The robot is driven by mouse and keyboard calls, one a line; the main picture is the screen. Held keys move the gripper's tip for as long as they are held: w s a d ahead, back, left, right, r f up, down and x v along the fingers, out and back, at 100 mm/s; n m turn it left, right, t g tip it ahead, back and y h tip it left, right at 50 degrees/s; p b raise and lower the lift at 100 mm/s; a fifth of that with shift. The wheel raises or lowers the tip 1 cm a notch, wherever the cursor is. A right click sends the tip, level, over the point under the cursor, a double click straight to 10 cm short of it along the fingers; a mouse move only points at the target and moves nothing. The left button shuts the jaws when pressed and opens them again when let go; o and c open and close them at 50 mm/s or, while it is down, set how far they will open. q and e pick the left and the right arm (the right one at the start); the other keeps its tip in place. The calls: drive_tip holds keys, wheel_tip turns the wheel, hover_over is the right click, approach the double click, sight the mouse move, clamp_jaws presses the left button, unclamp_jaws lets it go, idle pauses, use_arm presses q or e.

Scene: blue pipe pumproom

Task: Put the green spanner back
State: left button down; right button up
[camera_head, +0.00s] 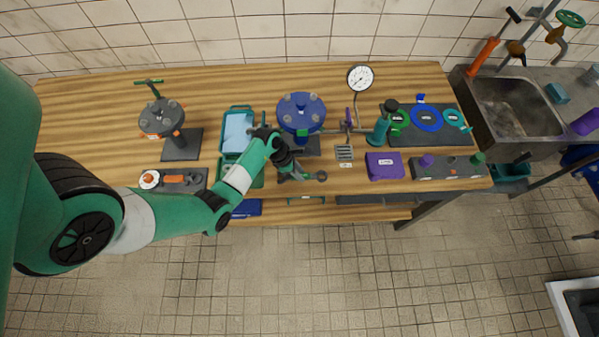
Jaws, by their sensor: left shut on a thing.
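My left gripper (294,172) reaches over the front part of the wooden bench, just in front of the blue flange (301,111). It is shut on a dull grey-green bar with a rounded end, which looks like the green spanner (321,176). The bar points to the right, and my dark wrist hides its other end. I cannot tell whether it touches the bench. An open teal case (237,133) lies left of the gripper, partly behind my forearm. My right gripper is not in view.
A grey flange stand (179,149) with a green T-shaped piece (148,82) is at the left. A gauge (360,78), teal bottle (380,128), purple box (385,166) and dark mat (404,139) stand at the right. A sink (517,107) is beyond the bench (90,115).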

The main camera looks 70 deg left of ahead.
use_arm(q)
drive_tip(key=shift+f, duration=0.5)
drive_tip(key=shift+f, duration=0.2)
drive_tip(key=c, duration=0.7)
unclamp_jaws()
drive_tip(key=shift+o, duration=0.2)
drive_tip(key=p+v, duration=0.4)
drive_tip(key=v, duration=0.8)
drive_tip(key=shift+r, duration=0.25)
